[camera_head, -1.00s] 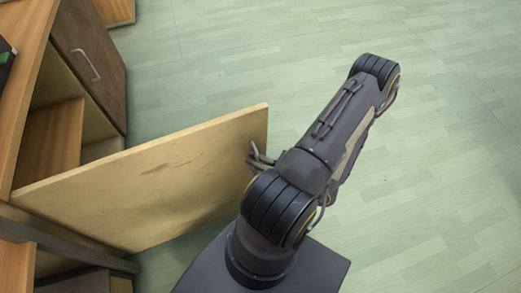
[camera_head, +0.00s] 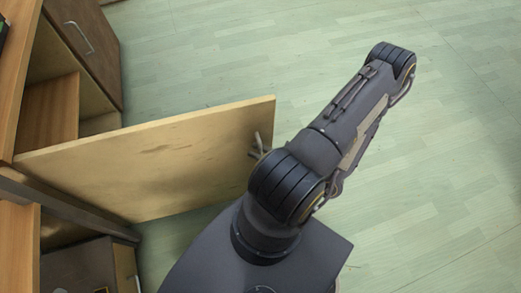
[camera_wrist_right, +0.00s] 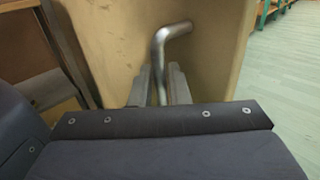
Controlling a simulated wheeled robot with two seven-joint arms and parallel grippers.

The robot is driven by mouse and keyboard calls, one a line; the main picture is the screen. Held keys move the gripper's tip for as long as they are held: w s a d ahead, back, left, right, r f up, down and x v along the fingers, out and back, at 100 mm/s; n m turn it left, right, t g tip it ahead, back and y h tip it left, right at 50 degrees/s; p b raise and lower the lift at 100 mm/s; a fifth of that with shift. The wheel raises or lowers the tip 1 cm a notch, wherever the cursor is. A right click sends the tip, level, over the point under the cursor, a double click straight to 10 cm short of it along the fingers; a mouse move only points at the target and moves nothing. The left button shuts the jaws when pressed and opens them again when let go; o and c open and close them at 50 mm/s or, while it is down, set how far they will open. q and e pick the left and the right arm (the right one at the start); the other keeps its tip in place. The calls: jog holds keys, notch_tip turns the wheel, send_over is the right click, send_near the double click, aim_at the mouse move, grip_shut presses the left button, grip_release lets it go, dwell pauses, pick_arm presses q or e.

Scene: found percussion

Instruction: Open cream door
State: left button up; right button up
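The cream door (camera_head: 150,160) stands swung wide open from the cabinet on the left. Its bent metal handle (camera_head: 257,144) is near the free edge. In the right wrist view the door (camera_wrist_right: 110,35) fills the upper middle and the handle (camera_wrist_right: 165,38) runs down between my two fingers. My right gripper (camera_wrist_right: 160,88) appears shut on the handle, with a finger close on each side. In the head view my right arm hides most of this gripper. My left gripper is not in view.
The cabinet (camera_head: 48,115) has an open compartment behind the door. A dark brown door (camera_head: 85,45) with a metal handle is above it in the picture. A dark drawer or panel (camera_head: 80,270) is at lower left. Pale green floor (camera_head: 220,50) beyond the door is clear.

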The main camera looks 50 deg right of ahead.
jog(key=s+d+p, duration=0.1)
jog(key=s, duration=0.6)
jog(key=shift+s+d, duration=0.25)
jog(key=shift+s, duration=0.05)
dwell(0.5)
